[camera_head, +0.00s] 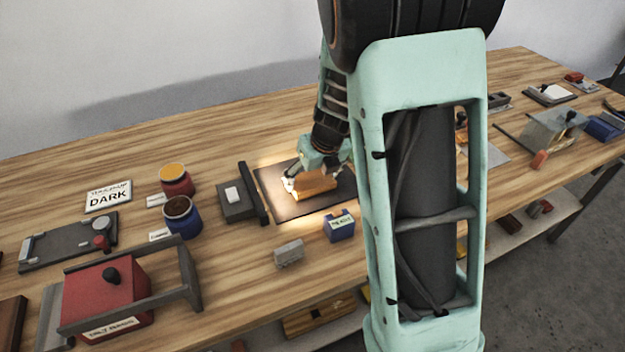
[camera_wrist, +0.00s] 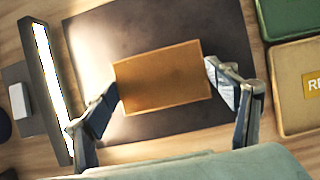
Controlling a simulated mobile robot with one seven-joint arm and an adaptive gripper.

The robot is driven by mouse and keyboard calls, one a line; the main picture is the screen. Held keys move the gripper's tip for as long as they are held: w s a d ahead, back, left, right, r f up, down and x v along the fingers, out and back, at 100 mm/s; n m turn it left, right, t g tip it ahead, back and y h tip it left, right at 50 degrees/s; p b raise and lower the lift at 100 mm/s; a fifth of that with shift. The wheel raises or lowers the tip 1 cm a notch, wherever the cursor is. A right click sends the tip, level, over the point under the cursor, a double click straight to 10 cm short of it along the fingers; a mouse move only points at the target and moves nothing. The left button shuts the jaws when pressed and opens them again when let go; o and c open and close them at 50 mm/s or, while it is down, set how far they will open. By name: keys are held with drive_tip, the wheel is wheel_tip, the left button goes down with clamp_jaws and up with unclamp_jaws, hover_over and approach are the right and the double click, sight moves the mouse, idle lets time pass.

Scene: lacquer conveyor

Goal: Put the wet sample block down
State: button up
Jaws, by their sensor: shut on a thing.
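The sample block (camera_head: 315,184) is an orange-brown rectangular block over a dark mat (camera_head: 277,207). In the wrist view the block (camera_wrist: 160,77) lies flat and slightly turned between my fingertips, with the dark mat (camera_wrist: 150,28) behind it. My gripper (camera_head: 311,177) is shut on the block, one finger at each short end, as the wrist view also shows (camera_wrist: 162,90). I cannot tell whether the block's underside touches the mat. Whether its surface is wet is not clear.
A lit lamp bar (camera_head: 253,193) stands along the mat's left edge. A blue labelled box (camera_head: 340,226) and a grey block (camera_head: 289,253) lie in front. Paint pots (camera_head: 183,216) stand to the left. Green (camera_wrist: 290,18) and tan (camera_wrist: 297,92) boxes show at right in the wrist view.

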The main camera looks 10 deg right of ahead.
drive_tip(key=shift+r, duration=0.15)
drive_tip(key=o, duration=1.4)
drive_tip(key=shift+c, duration=0.2)
drive_tip(key=p+v, duration=0.5)
drive_tip(key=v, duration=0.7)
